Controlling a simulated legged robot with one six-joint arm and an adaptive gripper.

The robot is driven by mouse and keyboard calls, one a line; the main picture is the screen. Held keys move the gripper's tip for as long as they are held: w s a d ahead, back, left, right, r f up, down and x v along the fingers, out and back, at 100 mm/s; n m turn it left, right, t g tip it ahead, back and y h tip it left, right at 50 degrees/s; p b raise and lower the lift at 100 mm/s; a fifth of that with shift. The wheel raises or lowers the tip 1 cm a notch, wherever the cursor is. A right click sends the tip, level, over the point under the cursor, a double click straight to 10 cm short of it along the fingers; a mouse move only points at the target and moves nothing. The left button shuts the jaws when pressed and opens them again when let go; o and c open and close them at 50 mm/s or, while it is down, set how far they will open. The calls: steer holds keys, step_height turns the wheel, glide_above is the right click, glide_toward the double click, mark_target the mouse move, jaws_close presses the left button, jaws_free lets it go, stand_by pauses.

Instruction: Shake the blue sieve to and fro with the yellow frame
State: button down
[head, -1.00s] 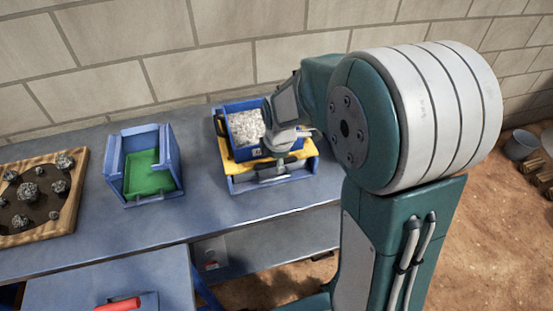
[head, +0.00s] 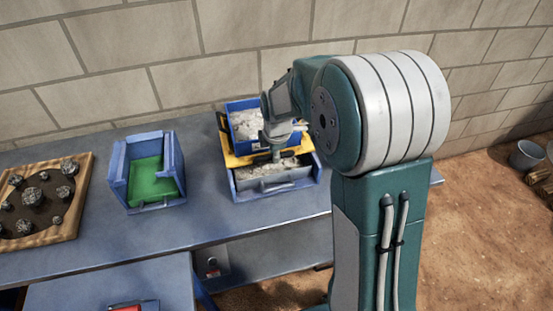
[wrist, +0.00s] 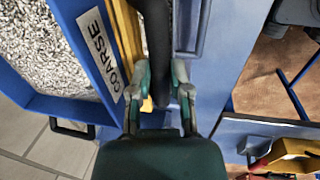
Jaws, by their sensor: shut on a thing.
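The blue sieve (head: 236,126) is a blue-walled box filled with pale grey gravel. It sits in the yellow frame (head: 236,159) over a lower blue tray (head: 233,192). In the wrist view, the sieve (wrist: 42,97) shows at left with a COARSE label, and the yellow frame (wrist: 128,35) runs beside it. My gripper (wrist: 160,100) is shut on a black handle (wrist: 158,45) next to the yellow frame. In the head view, my gripper (head: 277,150) is at the sieve's front side, and my wrist hides its right part. Grey material shows in the lower tray.
A blue box with a green floor (head: 150,177) stands to the left on the blue bench (head: 205,215). A wooden tray with dark rocks (head: 45,198) lies farther left. A block wall (head: 180,60) closes the back. Bare bench separates the green-floored box from the sieve.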

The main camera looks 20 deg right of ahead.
steer(key=shift+f, duration=0.1)
steer(key=c, duration=0.6)
jaws_free()
steer(key=r, duration=0.4)
steer(key=s+r, duration=0.1)
steer(key=r, duration=0.2)
steer(key=s+r, duration=0.1)
steer(key=r, duration=0.3)
steer(key=shift+s+r, duration=0.1)
steer(key=shift+r, duration=0.25)
